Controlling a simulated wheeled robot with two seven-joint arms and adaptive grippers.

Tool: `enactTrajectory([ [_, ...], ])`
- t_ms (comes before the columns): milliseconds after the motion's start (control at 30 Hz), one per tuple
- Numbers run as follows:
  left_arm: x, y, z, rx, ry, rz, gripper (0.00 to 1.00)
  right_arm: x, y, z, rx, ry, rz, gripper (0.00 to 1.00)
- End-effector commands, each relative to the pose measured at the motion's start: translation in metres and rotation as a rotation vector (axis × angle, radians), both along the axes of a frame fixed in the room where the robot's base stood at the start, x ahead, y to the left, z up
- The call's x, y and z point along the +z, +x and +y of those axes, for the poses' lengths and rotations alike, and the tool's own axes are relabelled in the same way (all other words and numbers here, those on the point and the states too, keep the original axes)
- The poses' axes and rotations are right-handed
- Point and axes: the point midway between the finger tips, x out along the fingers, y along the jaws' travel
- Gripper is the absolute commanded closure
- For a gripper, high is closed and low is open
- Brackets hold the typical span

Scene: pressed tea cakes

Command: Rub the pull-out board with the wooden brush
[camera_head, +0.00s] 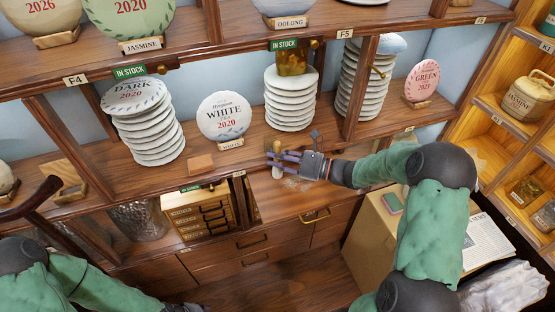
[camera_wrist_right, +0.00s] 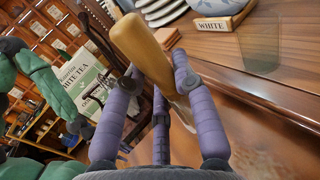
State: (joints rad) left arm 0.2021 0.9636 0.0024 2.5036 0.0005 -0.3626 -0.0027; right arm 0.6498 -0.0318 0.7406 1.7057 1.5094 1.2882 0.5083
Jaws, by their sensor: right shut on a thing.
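The wooden brush shows in the right wrist view as a thick tan handle (camera_wrist_right: 140,45) leaning between purple fingers. In the head view its pale end (camera_head: 277,171) shows at the fingertips. My right gripper (camera_head: 281,161) is shut on the brush, over the back part of the pull-out board (camera_head: 300,205). The board is a brown wooden surface below the shelf, with pale smudges near the gripper. The brush's lower end is mostly hidden by the fingers, so I cannot tell whether it touches the board. My left arm is at the lower left; its gripper is out of view.
Stacks of wrapped tea cakes (camera_head: 291,98) and the upright WHITE 2020 cake (camera_head: 223,118) stand on the shelf behind. A small drawer chest (camera_head: 200,213) is left of the board. A cardboard box (camera_head: 378,235) stands at the right under my right arm.

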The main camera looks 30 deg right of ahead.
Motion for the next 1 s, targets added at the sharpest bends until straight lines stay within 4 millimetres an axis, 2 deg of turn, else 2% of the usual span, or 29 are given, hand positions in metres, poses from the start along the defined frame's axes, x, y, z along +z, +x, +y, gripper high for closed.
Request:
enactTrajectory([
  [33,0.008,0.000,0.000,0.000,0.000,0.000,0.60,0.009,0.001,0.000,0.002,-0.001,-0.002,0.96],
  [500,0.040,0.000,0.000,0.001,0.000,0.000,0.60,0.048,0.007,0.001,0.013,-0.001,-0.002,0.96],
  [1000,0.041,0.000,0.000,0.001,0.000,0.000,0.60,0.049,0.007,0.001,0.014,-0.001,-0.002,0.96],
])
